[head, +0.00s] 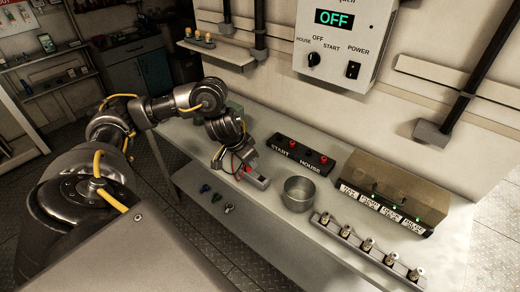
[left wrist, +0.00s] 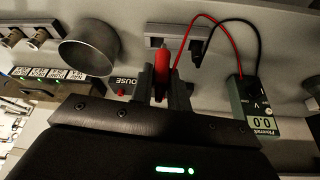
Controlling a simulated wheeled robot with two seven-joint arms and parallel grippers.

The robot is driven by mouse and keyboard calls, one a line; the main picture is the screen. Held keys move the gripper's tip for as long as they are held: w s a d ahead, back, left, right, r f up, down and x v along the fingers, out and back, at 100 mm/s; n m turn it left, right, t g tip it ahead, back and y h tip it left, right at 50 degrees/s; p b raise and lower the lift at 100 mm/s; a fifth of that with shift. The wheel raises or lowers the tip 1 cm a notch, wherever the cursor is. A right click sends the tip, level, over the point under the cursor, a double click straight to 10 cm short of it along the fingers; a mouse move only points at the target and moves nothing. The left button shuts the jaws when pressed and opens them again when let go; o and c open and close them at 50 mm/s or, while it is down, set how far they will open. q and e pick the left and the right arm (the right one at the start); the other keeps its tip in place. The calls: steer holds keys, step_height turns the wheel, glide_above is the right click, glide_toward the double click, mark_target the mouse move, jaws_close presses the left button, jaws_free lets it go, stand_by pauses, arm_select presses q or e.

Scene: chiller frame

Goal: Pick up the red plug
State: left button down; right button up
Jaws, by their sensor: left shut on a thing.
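The red plug (left wrist: 161,62) is between the two fingers of my left gripper (left wrist: 162,82) in the left wrist view, and the gripper is shut on it. The plug's far end is at a grey block (left wrist: 165,29); I cannot tell whether it sits in the block. A red lead (left wrist: 190,32) loops from the plug area to the meter (left wrist: 256,105), which reads 0.0. A black plug (left wrist: 196,50) with a black lead is beside the red one. In the head view my left gripper (head: 242,172) is low over the bench by the grey block (head: 258,182). My right gripper is not in view.
A metal cup (head: 298,194), a START/HOUSE strip (head: 301,155) and a brown box (head: 385,190) stand to the right. A rail with several fittings (head: 368,246) is at the bench front. Small coloured parts (head: 216,198) lie left of the cup. The wall panel (head: 345,40) reads OFF.

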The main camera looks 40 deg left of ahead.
arm_select(q)
steer(key=s+a+r+b, duration=0.2)
steer(key=s+r, duration=0.2)
steer(key=s, duration=0.5)
steer(key=shift+a, duration=0.3)
